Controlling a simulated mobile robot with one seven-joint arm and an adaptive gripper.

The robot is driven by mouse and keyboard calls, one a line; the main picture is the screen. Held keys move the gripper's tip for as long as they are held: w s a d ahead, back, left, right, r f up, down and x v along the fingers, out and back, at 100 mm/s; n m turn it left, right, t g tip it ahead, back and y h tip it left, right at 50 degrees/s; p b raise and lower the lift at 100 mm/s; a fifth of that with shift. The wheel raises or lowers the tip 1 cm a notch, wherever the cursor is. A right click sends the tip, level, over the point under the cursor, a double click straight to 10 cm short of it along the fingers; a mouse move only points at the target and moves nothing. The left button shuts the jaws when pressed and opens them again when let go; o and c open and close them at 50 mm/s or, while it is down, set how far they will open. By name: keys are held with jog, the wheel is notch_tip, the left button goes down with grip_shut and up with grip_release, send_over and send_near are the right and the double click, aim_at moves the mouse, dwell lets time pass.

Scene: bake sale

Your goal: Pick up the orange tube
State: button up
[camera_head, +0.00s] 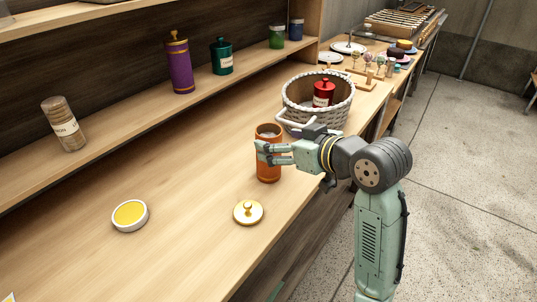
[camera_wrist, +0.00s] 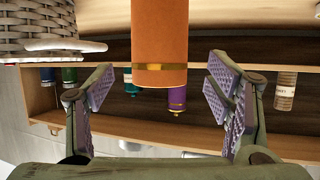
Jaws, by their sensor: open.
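My gripper (camera_head: 262,152) is at the tube's upper part in the head view. In the wrist view, the orange tube (camera_wrist: 160,42) is ahead and between the open fingers (camera_wrist: 160,95), with clear gaps on both sides. I cannot tell from the head view whether a finger touches it. A round cream and gold lid with a knob (camera_head: 248,211) lies on the counter in front of the tube.
A white wicker basket (camera_head: 297,118) holding a red canister (camera_head: 323,92) stands close behind the tube. A purple canister (camera_head: 180,66), a teal canister (camera_head: 221,58) and a spice jar (camera_head: 64,125) stand on the shelf. A yellow-topped round dish (camera_head: 130,214) lies at left. Counter between is clear.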

jog(key=p+x, duration=0.1)
jog(key=x, duration=0.4)
jog(key=shift+c, duration=0.4)
jog(key=c, duration=1.5)
